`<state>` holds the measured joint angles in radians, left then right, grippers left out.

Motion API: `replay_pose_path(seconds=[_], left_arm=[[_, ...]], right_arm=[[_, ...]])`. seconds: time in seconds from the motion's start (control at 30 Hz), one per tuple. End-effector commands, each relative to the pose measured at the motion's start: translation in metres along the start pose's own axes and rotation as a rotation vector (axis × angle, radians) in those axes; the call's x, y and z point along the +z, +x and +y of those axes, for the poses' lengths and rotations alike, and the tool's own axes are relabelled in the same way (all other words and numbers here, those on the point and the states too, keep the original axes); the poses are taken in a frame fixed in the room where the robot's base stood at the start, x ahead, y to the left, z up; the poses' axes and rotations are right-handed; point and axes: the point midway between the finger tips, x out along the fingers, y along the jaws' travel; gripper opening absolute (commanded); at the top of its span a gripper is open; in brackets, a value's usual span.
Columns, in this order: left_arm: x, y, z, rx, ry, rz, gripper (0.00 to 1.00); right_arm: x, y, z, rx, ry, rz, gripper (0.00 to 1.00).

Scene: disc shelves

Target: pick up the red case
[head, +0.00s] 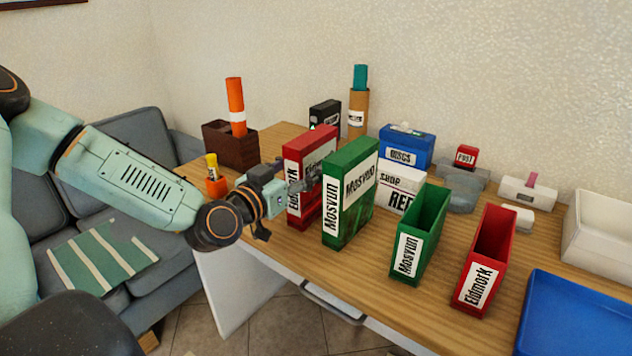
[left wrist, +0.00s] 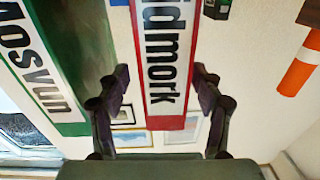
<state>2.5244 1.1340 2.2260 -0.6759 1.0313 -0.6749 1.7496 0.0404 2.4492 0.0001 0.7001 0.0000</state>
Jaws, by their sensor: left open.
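The red case (head: 297,153) stands upright on the wooden table, with a white "Eldmork" label on its spine. In the left wrist view the red case (left wrist: 186,50) lies between the fingers, with gaps visible on both sides. My left gripper (head: 290,187) is open at the near spine side of the case and hides part of it. Its two dark fingers also show in the left wrist view (left wrist: 163,82). A green "Mosvun" case (head: 366,157) stands close to the right of the red case. My right gripper is not in view.
An empty green sleeve (head: 431,215) and an empty red sleeve (head: 497,235) stand to the right. A blue tray (head: 580,315) is at the right front. A brown box (head: 240,152) and a small orange cup (head: 217,187) are left of the red case. A blue box (head: 405,145) stands behind.

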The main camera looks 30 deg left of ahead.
Motion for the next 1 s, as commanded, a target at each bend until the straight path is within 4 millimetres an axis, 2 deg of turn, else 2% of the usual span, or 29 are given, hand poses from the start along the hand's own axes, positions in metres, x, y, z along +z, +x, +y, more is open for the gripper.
replay_pose_path(seconds=[0.4, 0.6, 0.97, 1.0], left_arm=[[0.002, 0.036, 0.0, 0.002, 0.01, 0.002, 0.66], [0.001, 0.051, -0.001, 0.001, 0.006, -0.001, 0.66], [-0.001, 0.055, -0.001, -0.001, 0.001, 0.0, 0.66], [-0.001, 0.055, -0.001, -0.001, 0.001, 0.0, 0.63]], right_arm=[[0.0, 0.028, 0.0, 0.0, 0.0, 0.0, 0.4], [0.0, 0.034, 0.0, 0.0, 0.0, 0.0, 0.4], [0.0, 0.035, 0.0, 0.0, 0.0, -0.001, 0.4], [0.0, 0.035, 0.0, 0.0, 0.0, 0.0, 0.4]])
